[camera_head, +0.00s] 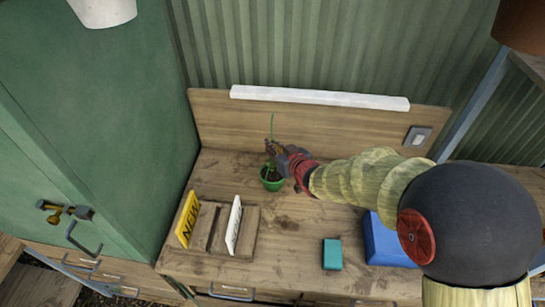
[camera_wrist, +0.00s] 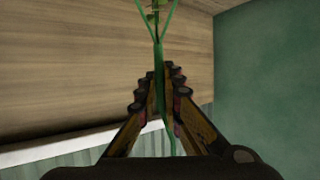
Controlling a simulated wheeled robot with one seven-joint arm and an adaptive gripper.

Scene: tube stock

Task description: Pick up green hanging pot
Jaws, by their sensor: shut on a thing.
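The green hanging pot (camera_head: 271,182) is at the back of the wooden tabletop, with dark contents and a thin green hanger (camera_head: 273,125) rising above it. My gripper (camera_head: 270,150) is above the pot, at its hanger. In the wrist view, my gripper (camera_wrist: 160,85) is shut on the green hanger (camera_wrist: 158,55), which runs between the fingertips and branches near the top of the picture. The pot's body does not show in the wrist view. I cannot tell whether its base touches the tabletop.
On the wooden tabletop (camera_head: 290,240), a wooden holder (camera_head: 208,226) with a yellow sign (camera_head: 188,218) and a white sign (camera_head: 234,224) stands left. A teal box (camera_head: 332,254) and a blue box (camera_head: 388,242) lie right. A green cabinet (camera_head: 100,110) borders the left side.

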